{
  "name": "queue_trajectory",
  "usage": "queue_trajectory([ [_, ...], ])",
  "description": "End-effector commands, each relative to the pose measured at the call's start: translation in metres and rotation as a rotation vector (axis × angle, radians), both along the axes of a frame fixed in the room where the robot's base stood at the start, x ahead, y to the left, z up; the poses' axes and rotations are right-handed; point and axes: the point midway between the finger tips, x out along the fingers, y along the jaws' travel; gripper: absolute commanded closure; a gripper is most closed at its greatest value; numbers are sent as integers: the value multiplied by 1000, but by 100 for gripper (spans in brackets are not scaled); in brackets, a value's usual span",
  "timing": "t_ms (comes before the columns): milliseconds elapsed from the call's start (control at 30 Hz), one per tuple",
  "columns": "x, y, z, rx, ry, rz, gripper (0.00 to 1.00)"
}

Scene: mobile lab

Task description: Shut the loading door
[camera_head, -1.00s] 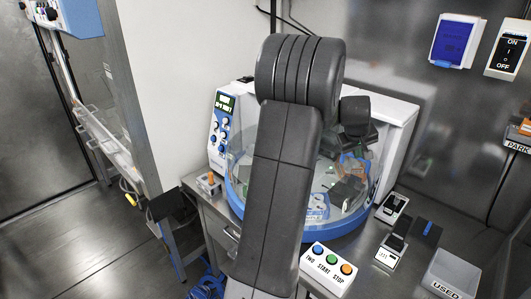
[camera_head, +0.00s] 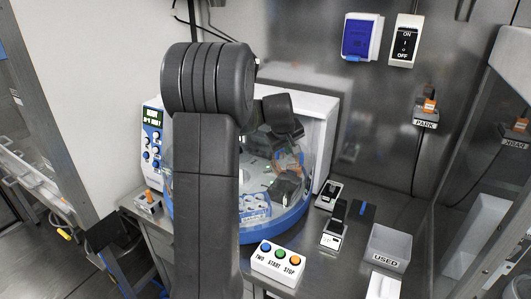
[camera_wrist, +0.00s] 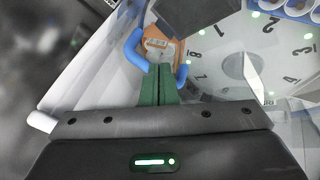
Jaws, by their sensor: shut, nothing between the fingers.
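The loading machine has a clear curved housing on a blue round base (camera_head: 290,225). Its loading door is hard to make out against the clear wall, and I cannot tell how far open it stands. In the wrist view a bent blue handle (camera_wrist: 134,48) shows around the tips of my gripper (camera_wrist: 161,68). The green fingers are shut together with nothing between them. I cannot tell whether they touch the handle. In the head view my dark arm hides the machine's left part, and the gripper's fingertips are not clear there.
Inside the housing is a numbered white disc (camera_wrist: 235,60). In front stands a button box (camera_head: 278,262) with TWO, START and STOP. To the right are small black-and-white devices (camera_head: 334,234) and a USED bin (camera_head: 389,247). A wall switch (camera_head: 404,42) hangs behind.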

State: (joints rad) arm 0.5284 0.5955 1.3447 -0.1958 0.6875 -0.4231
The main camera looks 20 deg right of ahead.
Motion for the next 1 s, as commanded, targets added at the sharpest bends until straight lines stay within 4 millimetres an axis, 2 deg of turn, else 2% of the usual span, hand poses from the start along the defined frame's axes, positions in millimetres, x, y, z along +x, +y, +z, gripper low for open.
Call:
queue_trajectory([
  [300,-34,2,59,-2,-4,-2,100],
  [500,-49,3,82,0,-2,-2,100],
  [667,-52,3,88,-1,0,0,100],
  [1000,-51,3,87,0,1,0,100],
])
